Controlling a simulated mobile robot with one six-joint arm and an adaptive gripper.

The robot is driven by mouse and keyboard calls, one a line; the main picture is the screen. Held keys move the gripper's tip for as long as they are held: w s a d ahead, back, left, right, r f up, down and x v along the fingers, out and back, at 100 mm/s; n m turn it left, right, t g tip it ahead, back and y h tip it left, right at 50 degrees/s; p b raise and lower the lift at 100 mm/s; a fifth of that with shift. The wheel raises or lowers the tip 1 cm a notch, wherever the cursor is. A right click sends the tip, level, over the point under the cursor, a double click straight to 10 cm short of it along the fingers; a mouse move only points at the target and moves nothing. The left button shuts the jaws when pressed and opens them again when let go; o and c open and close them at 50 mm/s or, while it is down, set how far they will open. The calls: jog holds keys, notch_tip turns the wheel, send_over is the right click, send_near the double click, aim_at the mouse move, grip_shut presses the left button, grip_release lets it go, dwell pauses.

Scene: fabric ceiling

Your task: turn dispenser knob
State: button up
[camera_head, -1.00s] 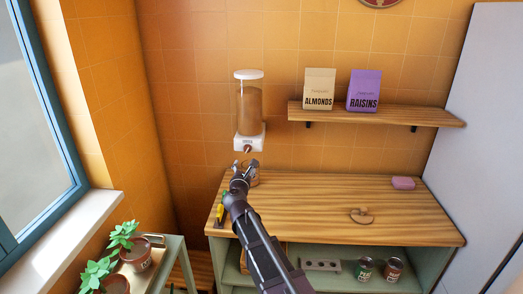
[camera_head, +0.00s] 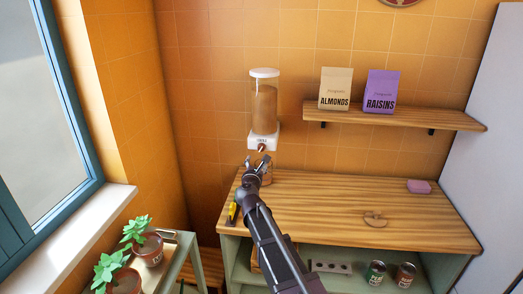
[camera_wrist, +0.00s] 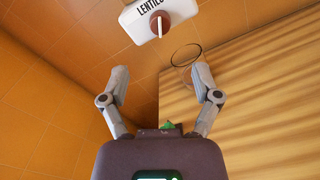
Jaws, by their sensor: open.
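The dispenser (camera_head: 264,105) hangs on the orange tiled wall, with a white lid, a clear body with brown contents and a white base. Its small brown knob (camera_head: 261,148) is on the front of the base. In the wrist view the knob (camera_wrist: 158,24) shows as a round dial with a pale upright bar, under a partly cut-off "LENTILS" label. My gripper (camera_head: 257,160) is just below the knob in the head view. In the wrist view my gripper (camera_wrist: 161,72) has its fingers spread wide and empty, with the knob beyond them, apart from both fingertips.
A round container (camera_head: 266,176) stands on the wooden counter (camera_head: 320,205) below the dispenser, partly hidden by my gripper. A yellow-and-black item (camera_head: 232,212) lies at the counter's left edge. Almonds (camera_head: 335,88) and raisins (camera_head: 381,91) bags stand on the wall shelf (camera_head: 400,115).

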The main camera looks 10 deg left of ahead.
aim_at(261, 149)
jog(key=w, duration=1.1)
jog(key=shift+w+d, duration=0.15)
jog(key=shift+d, duration=0.1)
grip_shut()
